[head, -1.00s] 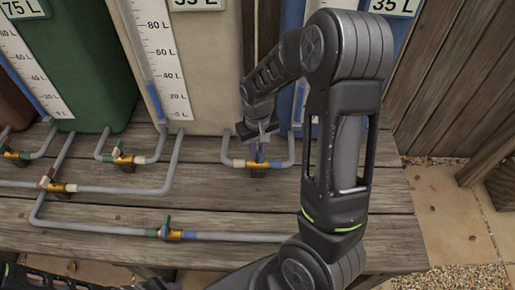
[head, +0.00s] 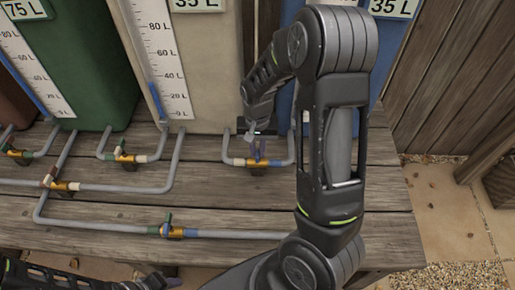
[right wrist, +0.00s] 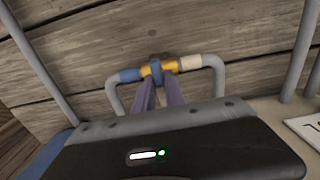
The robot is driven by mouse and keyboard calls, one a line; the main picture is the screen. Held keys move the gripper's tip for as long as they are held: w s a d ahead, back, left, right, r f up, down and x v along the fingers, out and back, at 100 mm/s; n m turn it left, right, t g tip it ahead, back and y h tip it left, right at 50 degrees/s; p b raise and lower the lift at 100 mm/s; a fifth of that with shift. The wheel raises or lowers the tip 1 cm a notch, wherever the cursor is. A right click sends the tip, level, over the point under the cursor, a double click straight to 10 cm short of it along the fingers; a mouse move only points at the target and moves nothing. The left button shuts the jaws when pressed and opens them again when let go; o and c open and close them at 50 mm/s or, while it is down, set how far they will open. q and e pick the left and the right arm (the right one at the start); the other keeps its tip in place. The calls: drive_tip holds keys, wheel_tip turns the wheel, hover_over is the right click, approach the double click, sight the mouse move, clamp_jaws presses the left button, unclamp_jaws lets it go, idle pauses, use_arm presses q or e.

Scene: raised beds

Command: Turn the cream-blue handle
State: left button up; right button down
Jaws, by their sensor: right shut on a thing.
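The cream-blue valve sits on the grey pipe between the cream tank and the blue tank.
Other brass valves sit on the grey pipes: one at the front (head: 175,232), one at the left (head: 64,186) and one under the green tank (head: 125,158). The cream tank (head: 220,80) and blue tank (head: 286,118) stand behind. The plank top (head: 270,205) is bare around the pipes.

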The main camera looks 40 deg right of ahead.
sight(258, 149)
drive_tip(key=c, duration=1.4)
unclamp_jaws()
drive_tip(key=shift+r+p, duration=0.45)
drive_tip(key=shift+r, duration=3.5)
